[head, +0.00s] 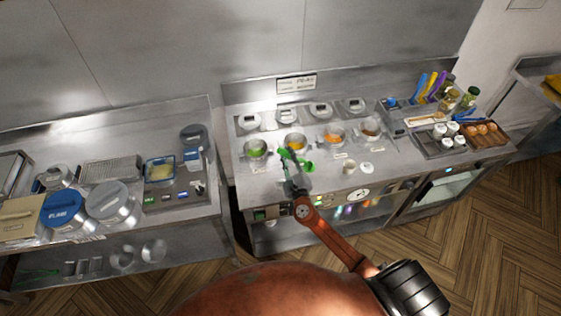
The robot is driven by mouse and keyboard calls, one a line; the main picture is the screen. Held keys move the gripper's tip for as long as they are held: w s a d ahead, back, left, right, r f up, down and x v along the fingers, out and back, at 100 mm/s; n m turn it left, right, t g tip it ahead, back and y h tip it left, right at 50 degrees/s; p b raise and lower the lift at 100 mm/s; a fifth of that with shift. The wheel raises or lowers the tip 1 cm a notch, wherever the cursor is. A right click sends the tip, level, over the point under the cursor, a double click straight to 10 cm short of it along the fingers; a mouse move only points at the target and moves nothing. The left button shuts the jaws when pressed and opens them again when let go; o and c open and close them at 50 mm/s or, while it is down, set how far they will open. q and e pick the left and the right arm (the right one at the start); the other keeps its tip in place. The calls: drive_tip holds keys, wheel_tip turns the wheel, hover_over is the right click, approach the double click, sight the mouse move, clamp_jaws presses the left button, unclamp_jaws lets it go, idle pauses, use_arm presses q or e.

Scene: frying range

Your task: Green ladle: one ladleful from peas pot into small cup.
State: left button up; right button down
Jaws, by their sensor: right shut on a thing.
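The peas pot (246,152) is the leftmost of several pots set in the counter, with green contents. My right gripper (295,176) is shut on the green ladle (293,158), in front of the pot with yellow contents (294,150) and to the right of the peas pot. The ladle shows as green pieces around the gripper's tip; whether its bowl holds anything is too small to tell. A small pale cup (349,167) stands on the counter to the right of the gripper, apart from it. My left gripper is out of view.
A white round item (367,168) lies right of the cup. Two more pots (334,139) with orange and brown contents stand to the right. Several lids (287,114) sit behind the pots. A wooden tray (481,134) is at the right; the left counter holds large canisters (110,203).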

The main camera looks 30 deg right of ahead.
drive_tip(key=s+d+r+m+b, duration=0.1)
drive_tip(key=d+r+m, duration=0.1)
drive_tip(key=d+m, duration=0.6)
drive_tip(key=shift+s+d+r+g, duration=0.3)
drive_tip(key=shift+s+d+r, duration=0.1)
drive_tip(key=shift+d, duration=0.5)
wheel_tip(320, 180, up, 9)
drive_tip(key=p, duration=0.8)
drive_tip(key=shift+f, duration=0.15)
